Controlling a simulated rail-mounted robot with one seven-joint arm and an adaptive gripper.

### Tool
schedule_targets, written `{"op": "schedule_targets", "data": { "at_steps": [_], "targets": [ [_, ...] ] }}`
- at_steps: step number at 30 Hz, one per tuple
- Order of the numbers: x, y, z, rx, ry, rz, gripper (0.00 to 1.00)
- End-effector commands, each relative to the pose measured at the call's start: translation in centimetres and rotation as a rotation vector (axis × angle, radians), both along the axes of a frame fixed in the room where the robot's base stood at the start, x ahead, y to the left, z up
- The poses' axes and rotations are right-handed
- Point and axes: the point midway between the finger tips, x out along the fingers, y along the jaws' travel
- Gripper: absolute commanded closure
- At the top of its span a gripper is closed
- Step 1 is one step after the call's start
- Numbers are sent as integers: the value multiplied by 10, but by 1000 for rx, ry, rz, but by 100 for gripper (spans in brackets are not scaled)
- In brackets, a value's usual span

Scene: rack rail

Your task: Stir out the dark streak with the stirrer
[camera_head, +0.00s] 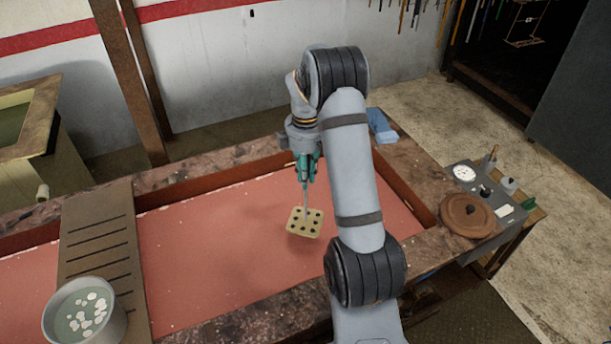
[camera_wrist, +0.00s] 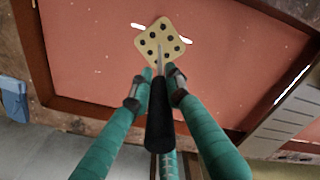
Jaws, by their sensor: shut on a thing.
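The stirrer is a pale yellow plate with dark holes (camera_head: 312,225) on a thin rod. In the wrist view its plate (camera_wrist: 153,43) is at the top middle, and its black handle (camera_wrist: 160,125) runs between the fingers. My gripper (camera_head: 307,172), with green fingers, is shut on this handle above the vat. It also shows in the wrist view (camera_wrist: 158,86). The plate is over the pink-red surface in the vat (camera_head: 220,245); I cannot tell whether it touches it. No dark streak is clear in either view. White marks show beside the plate in the wrist view.
A slotted board (camera_head: 97,240) crosses the vat at left, with a grey pot of white pieces (camera_head: 84,310) near it. A brown round lid (camera_head: 467,214) and a gauge box (camera_head: 490,190) stand at right. A blue block (camera_head: 381,125) lies on the back rim.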

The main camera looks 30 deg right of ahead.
Motion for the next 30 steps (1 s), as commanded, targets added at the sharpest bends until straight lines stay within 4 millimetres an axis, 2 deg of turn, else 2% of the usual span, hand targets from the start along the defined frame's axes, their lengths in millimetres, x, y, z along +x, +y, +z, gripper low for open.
{"op": "schedule_targets", "data": {
  "at_steps": [5, 30],
  "targets": [
    [-19, 1, -3, 0, -2, -1, 100],
    [-157, 8, -1, 0, -2, -1, 100]
  ]
}}
